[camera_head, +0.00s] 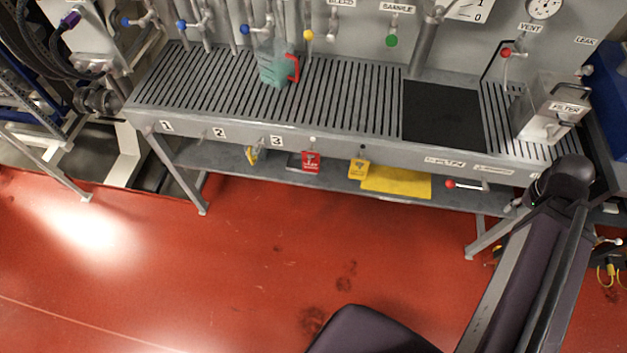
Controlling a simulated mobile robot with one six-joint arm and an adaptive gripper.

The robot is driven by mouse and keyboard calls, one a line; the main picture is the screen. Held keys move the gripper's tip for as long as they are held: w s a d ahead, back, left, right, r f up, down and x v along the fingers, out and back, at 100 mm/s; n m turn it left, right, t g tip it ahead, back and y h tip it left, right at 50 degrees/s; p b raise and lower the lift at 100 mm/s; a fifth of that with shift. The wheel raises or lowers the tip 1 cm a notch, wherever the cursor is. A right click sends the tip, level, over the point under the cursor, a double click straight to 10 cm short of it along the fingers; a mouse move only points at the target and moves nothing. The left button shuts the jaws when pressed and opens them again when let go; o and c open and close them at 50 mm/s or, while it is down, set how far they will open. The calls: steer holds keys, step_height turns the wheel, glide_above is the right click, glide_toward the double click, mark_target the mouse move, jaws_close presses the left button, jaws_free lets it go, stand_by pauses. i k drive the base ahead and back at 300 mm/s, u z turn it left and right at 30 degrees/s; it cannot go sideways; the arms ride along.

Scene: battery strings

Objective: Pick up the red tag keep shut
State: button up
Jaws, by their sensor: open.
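The red tag (310,161) is a small red card with dark and white markings. It shows just below the front edge of the slatted bench, right of the number 3 label, in front of the lower shelf. I cannot tell whether it hangs or rests on something. A dark flat item partly shows just left of it. My gripper is not in view; only dark links of my arm (530,265) show at the right and bottom, well apart from the tag.
A yellow tag (359,169) and a yellow sheet (397,182) are right of the red tag. The slatted bench (200,95) holds a jug with a red handle (274,66) and a metal FILTER box (552,108). The red floor (240,260) in front is clear.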

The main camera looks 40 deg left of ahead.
mark_target(312, 167)
steer(key=k, duration=1.9)
steer(key=u, duration=1.05)
steer(key=i, duration=1)
steer(key=z, duration=0.1)
